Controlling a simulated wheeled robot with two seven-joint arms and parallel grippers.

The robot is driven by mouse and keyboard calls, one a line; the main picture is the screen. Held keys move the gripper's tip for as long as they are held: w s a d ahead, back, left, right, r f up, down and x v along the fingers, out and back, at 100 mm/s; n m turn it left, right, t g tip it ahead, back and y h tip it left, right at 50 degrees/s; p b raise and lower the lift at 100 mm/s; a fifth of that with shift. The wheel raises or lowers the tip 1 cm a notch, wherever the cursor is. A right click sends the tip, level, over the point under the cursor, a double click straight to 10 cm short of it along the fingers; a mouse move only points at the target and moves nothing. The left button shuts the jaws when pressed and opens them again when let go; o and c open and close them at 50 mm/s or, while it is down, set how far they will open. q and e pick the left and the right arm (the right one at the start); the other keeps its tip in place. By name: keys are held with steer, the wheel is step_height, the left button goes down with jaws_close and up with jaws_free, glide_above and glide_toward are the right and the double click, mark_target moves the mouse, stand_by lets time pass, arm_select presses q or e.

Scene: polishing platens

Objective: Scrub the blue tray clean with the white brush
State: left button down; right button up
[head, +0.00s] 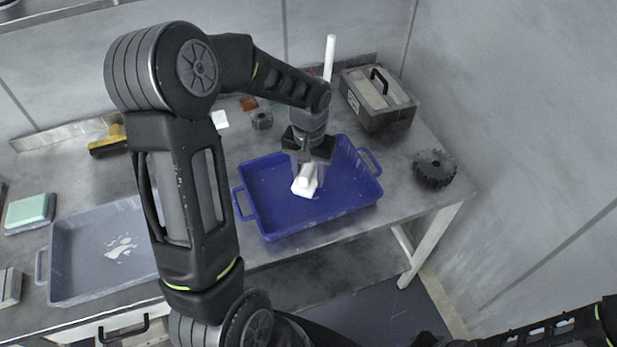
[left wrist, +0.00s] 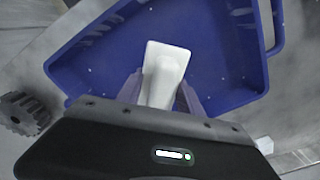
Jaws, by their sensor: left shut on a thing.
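The blue tray (head: 343,204) with side handles sits near the front edge of the table, right of centre in the head view. Small pale specks show on its floor. My left gripper (head: 306,172) reaches down over the tray and is shut on the white brush (head: 304,188). In the left wrist view the brush (left wrist: 165,72) sticks out between the fingers, over the blue tray (left wrist: 222,62). I cannot tell whether the brush touches the tray floor. My right gripper cannot be made out; only part of my right arm shows at the lower right.
A grey tray (head: 75,262) with a white patch stands at the left. A black gear (head: 434,169) lies right of the blue tray, and a grey toolbox (head: 378,112) stands behind it. A green-topped block (head: 30,212) and a yellow-handled brush (head: 108,140) lie at the left.

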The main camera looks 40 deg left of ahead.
mark_target(310, 165)
arm_select(q)
steer(key=r+p, duration=0.1)
steer(key=r, duration=0.1)
steer(key=shift+w+r+p, duration=0.2)
steer(key=shift+r+p, duration=0.15)
steer(key=shift+r, duration=0.05)
steer(key=shift+s+r+p, duration=0.1)
steer(key=shift+r+p, duration=0.55)
steer(key=shift+r, duration=0.35)
